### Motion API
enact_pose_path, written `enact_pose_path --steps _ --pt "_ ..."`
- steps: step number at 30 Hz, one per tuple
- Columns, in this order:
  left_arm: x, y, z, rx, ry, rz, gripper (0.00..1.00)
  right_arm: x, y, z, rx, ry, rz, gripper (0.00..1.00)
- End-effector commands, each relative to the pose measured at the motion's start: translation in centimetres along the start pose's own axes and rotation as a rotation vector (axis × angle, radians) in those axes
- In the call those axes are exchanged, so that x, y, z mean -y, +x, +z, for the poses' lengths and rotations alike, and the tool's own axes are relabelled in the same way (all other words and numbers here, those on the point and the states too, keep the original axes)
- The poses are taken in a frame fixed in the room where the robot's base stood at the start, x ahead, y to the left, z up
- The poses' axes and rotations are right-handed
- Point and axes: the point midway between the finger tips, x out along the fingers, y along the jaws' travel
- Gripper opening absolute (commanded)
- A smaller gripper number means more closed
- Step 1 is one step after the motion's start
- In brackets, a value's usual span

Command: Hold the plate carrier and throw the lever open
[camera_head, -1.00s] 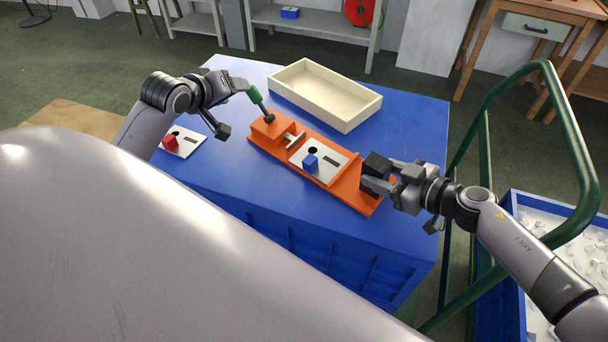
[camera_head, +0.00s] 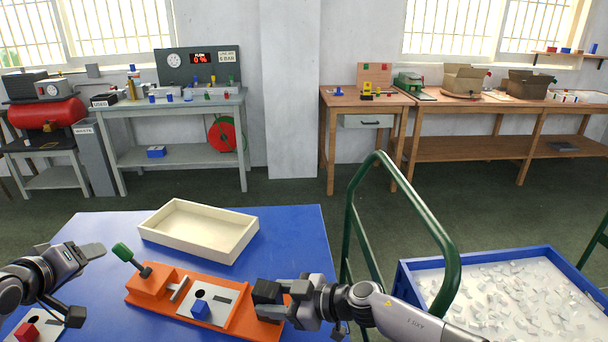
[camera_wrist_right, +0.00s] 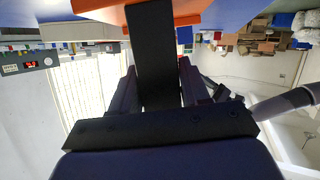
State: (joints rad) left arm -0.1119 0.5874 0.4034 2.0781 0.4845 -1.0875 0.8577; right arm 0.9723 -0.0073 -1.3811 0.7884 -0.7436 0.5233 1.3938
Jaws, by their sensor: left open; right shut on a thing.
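The orange plate carrier (camera_head: 242,322) lies on the blue table, with a light plate (camera_head: 216,298) and a blue block (camera_head: 200,309) on it. A green-handled lever (camera_head: 122,252) rises from the orange block at its left end and leans up and left. My left gripper (camera_head: 92,251) is open and empty, left of the green handle and apart from it. My right gripper (camera_head: 270,301) is shut on the black block (camera_head: 267,291) at the carrier's right end. In the right wrist view the black block (camera_wrist_right: 154,45) runs between the fingers up to the orange carrier.
A cream tray (camera_head: 238,247) stands behind the carrier on the blue table (camera_head: 300,232). A plate with a red block (camera_head: 27,331) lies at the lower left. A green rail (camera_head: 440,215) and a blue bin of pale pieces (camera_head: 405,290) are on the right.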

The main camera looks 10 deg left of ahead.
Motion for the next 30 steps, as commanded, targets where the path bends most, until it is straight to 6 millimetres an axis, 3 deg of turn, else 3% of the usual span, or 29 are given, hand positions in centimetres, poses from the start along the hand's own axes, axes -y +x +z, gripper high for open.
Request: enact_pose_path --steps 1,2,3,4,17,30 --pt "0.1 0.1 0.1 0.0 0.0 0.0 0.54 0.3 -0.1 1.7 0.028 -0.006 -0.001 0.0" --pt "0.1 0.1 0.1 0.0 0.0 0.0 0.54 0.4 -0.1 1.7 0.028 -0.006 -0.001 0.55" --pt "0.1 0.1 0.1 0.0 0.0 0.0 0.54 0.4 -0.1 1.7 0.027 -0.005 -0.002 0.68" --pt "0.1 0.1 0.1 0.0 0.0 0.0 0.54 0.4 -0.1 1.6 0.026 -0.005 -0.002 0.75" --pt "0.0 0.0 0.0 0.0 0.0 0.0 0.54 0.3 -0.5 0.8 0.014 -0.005 -0.004 0.75" --pt "0.0 0.0 0.0 0.0 0.0 0.0 0.54 0.2 -5.5 0.8 0.016 -0.004 -0.002 0.75"
